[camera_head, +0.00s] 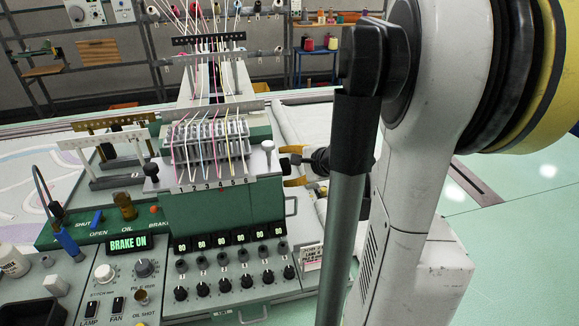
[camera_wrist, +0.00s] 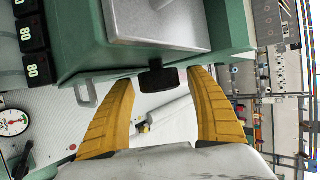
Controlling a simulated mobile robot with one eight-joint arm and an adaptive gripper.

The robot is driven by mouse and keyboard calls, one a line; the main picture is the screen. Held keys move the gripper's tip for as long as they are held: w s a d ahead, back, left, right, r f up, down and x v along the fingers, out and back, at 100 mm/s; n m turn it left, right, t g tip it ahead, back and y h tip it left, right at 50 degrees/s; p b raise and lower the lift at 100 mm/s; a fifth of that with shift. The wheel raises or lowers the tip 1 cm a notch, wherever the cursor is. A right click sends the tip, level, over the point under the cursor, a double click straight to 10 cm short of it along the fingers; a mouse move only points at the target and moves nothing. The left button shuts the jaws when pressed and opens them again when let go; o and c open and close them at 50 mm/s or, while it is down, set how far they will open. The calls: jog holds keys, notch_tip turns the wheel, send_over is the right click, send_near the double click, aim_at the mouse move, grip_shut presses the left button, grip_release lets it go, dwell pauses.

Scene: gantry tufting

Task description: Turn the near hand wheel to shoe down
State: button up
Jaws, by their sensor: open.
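The tufting machine's green head (camera_head: 235,220) fills the middle of the head view. A small black part (camera_wrist: 157,82), which looks like the near hand wheel, sticks out from the machine's underside or side in the wrist view. It is seen edge-on, so its turn cannot be read. My gripper (camera_wrist: 161,80) is open, with one yellow finger on each side of it and visible gaps to both. In the head view my gripper (camera_head: 286,171) is at the head's right side, partly hidden by my arm. Contact with the wheel is not visible.
A control panel (camera_head: 233,285) with several knobs and green displays stands in front of the head. Threads run up from the needle bar (camera_head: 210,140). A pale-topped knob (camera_head: 268,147) stands close left of my gripper. Shelves (camera_head: 320,50) are behind.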

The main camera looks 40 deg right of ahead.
jog(key=v, duration=1.2)
